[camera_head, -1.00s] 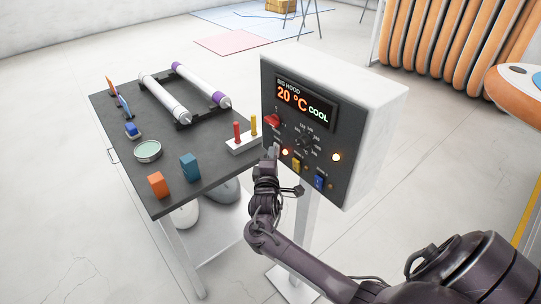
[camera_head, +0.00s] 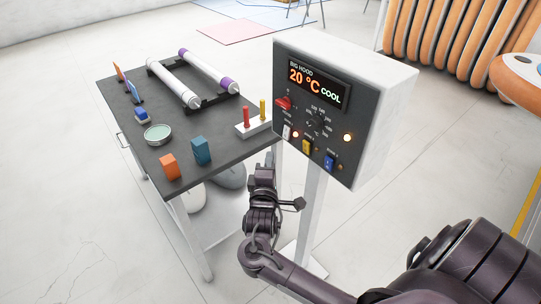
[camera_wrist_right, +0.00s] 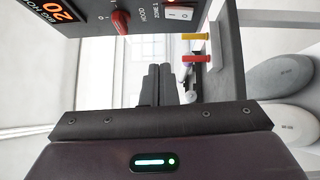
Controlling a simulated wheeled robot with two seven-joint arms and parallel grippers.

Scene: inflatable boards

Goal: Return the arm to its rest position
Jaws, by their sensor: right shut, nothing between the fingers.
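My right gripper (camera_head: 270,160) is shut and empty, in front of the control box and below its lower left corner in the head view. In the right wrist view its two dark fingers (camera_wrist_right: 159,84) are together with nothing between them. My right arm comes in from the lower right. The control box (camera_head: 375,95) stands on a post and reads "BIG HOOD 20 °C COOL". It has a red knob (camera_head: 284,103), a black dial and white, yellow and blue rocker switches; the white switch (camera_wrist_right: 180,14) also shows in the right wrist view. My left gripper is not in view.
A dark-topped table (camera_head: 170,176) at left holds two rolled tubes, an orange block (camera_head: 169,167), a blue block (camera_head: 201,151), a round dish (camera_head: 158,134) and a white stand with red and yellow pegs (camera_head: 253,127). An orange radiator-like rack stands at the back right. The floor at front left is clear.

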